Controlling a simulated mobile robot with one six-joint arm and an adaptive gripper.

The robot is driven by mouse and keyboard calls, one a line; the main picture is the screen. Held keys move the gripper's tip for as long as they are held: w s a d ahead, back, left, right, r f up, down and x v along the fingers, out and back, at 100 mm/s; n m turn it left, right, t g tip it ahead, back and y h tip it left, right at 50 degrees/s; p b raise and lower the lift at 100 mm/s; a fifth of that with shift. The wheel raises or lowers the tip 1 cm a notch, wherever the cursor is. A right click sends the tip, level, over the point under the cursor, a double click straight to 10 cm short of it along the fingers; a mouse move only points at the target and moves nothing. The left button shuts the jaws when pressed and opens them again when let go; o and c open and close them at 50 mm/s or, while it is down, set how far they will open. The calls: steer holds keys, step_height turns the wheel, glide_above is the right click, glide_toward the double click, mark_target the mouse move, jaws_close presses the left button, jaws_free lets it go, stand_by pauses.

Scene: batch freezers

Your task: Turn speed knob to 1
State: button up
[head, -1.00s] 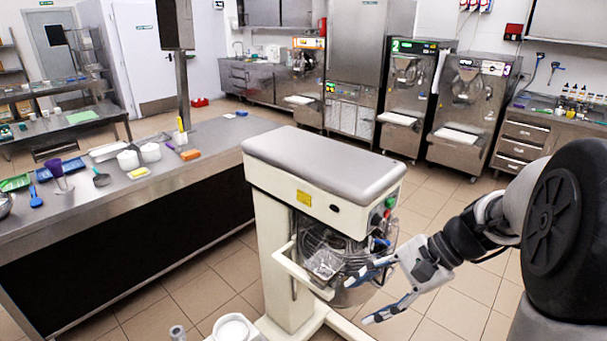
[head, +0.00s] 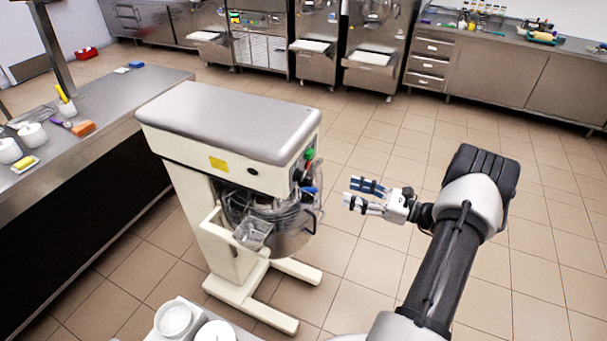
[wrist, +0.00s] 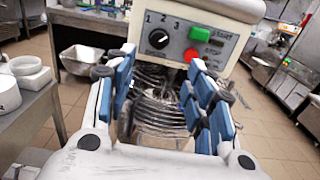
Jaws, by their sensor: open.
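The speed knob (wrist: 158,39) is a round black dial on the mixer's control panel in the wrist view, with the numbers 1, 2 and 3 around its upper side. Its exact pointer setting is too small to tell. A green button (wrist: 199,34) and a red button (wrist: 190,55) are to its right. The cream mixer (head: 240,167) stands on the floor in the head view, its panel end facing my arm. My gripper (head: 357,194) is open and empty, to the right of the mixer and apart from it. In the wrist view, its blue-padded fingers (wrist: 160,95) are below the knob.
The mixer's wire guard and bowl (head: 285,240) are under its head. A steel counter (head: 110,110) runs along the left with small containers. White tubs (head: 174,318) are at the bottom. Open tiled floor (head: 480,270) lies around my arm, with freezers and drawers at the back.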

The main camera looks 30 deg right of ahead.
mark_target(303, 176)
steer(key=x, duration=1.5)
steer(key=shift+w+a, duration=0.3)
steer(key=shift+s, duration=0.1)
steer(key=c, duration=1.1)
